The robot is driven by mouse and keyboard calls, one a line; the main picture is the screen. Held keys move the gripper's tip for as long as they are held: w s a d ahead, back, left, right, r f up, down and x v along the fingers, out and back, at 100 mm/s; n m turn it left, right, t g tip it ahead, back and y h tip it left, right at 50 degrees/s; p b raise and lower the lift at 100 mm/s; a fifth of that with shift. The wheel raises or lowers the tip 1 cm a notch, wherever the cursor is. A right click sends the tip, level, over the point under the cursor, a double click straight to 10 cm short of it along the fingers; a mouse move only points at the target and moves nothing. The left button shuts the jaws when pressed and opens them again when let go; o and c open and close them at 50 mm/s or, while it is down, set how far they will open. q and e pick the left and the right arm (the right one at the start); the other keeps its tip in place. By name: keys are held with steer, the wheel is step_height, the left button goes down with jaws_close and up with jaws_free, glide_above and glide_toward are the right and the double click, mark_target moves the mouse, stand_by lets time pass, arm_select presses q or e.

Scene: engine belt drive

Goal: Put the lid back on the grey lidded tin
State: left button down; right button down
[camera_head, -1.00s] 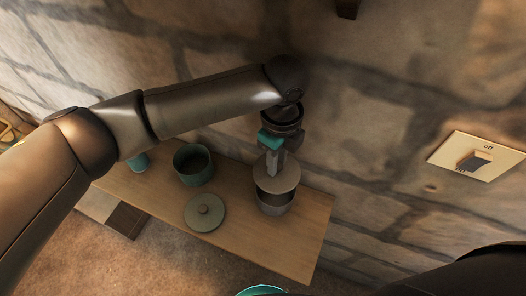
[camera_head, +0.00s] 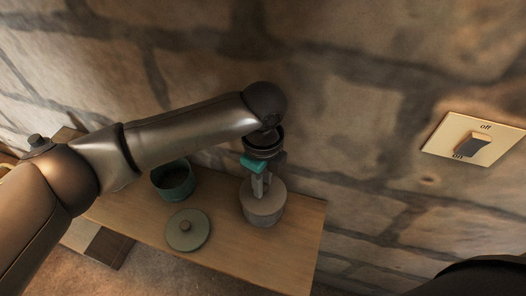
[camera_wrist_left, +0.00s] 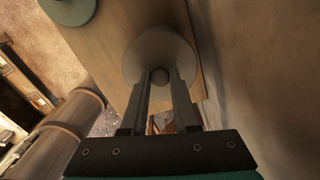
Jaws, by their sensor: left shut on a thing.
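The grey tin (camera_head: 262,218) stands upright near the right end of the wooden shelf in the head view. Its round grey lid (camera_head: 273,196) lies level over its mouth, and no dark opening shows between them. I cannot tell whether the lid is fully seated. My left gripper (camera_head: 262,186) points down from above and is shut on the lid's knob. In the left wrist view the knob (camera_wrist_left: 160,76) sits between the two fingertips, with the lid (camera_wrist_left: 160,48) beneath hiding the tin's mouth. My right gripper is not in view.
An open teal-green pot (camera_head: 173,182) stands on the shelf (camera_head: 228,251) left of the tin. A separate green lid (camera_head: 187,231) with a knob lies in front of it. The stone wall is close behind, with a switch plate (camera_head: 474,139) at right.

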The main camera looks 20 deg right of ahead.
arm_select(q)
steer(key=shift+p, duration=0.3)
stand_by(0.6)
steer(key=shift+p, duration=0.4)
stand_by(0.5)
steer(key=shift+w+d+f+p, duration=0.1)
steer(key=shift+w+f+p, duration=0.05)
steer(key=shift+f+p, duration=0.15)
stand_by(0.6)
steer(key=shift+r+p, duration=0.1)
steer(key=shift+p, duration=0.3)
stand_by(0.6)
steer(key=shift+c, duration=0.6)
jaws_free()
stand_by(0.4)
